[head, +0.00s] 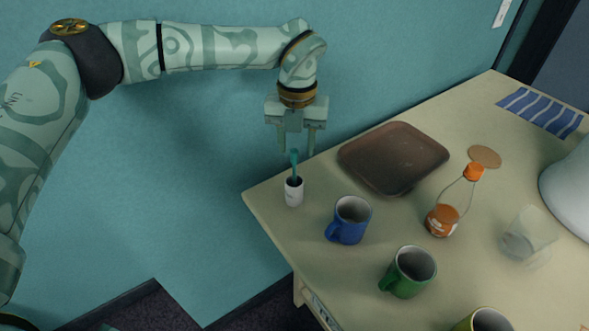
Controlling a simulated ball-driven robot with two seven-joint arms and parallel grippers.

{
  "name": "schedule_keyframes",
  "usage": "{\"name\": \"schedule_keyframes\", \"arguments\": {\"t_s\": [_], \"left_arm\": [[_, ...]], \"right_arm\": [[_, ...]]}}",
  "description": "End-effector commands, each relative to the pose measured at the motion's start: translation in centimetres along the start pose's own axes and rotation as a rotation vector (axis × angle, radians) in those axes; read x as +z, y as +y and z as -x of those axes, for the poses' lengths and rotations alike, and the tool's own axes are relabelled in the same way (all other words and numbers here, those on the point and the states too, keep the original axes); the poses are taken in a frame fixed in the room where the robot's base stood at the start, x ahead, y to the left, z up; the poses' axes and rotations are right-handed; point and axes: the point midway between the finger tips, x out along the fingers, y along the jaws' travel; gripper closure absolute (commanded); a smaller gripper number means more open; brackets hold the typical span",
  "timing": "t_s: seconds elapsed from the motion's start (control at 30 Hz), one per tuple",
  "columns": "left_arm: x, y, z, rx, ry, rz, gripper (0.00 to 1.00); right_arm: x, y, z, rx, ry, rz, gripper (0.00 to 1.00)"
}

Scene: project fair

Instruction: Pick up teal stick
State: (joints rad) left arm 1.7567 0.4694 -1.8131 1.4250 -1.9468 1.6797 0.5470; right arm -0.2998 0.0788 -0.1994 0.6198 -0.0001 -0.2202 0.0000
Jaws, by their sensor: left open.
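The teal stick (294,164) stands upright in a small white cup (293,192) at the left corner of the table. Its lower part is hidden inside the cup. My left gripper (296,150) points down over the stick with its fingers apart. The top of the stick shows between or just below the fingertips, and I cannot tell its exact depth from this view. The left gripper holds nothing. My right gripper is not in view.
On the table (330,262) are a brown tray (392,160), a blue mug (350,220), a green mug (408,273), a yellow-green mug (484,322), an orange-capped bottle (446,213), a clear glass (527,238), a round coaster (485,156) and a blue striped cloth (541,111). A teal wall (180,170) stands behind.

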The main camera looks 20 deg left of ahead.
Motion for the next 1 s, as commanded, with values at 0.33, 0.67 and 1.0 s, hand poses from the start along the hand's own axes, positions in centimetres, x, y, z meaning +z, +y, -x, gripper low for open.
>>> {"name": "schedule_keyframes", "arguments": {"t_s": [0.33, 0.67, 1.0], "left_arm": [[-0.2, 0.5, -4.9, 0.000, 0.003, -0.001, 0.58], [-0.1, 0.5, -5.0, 0.000, 0.000, -0.001, 0.86], [-0.1, 0.5, -5.0, -0.001, 0.000, -0.001, 1.00]], "right_arm": [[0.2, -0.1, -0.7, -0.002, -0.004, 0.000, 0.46], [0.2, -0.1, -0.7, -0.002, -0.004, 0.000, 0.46], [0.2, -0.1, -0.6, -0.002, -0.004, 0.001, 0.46]]}}
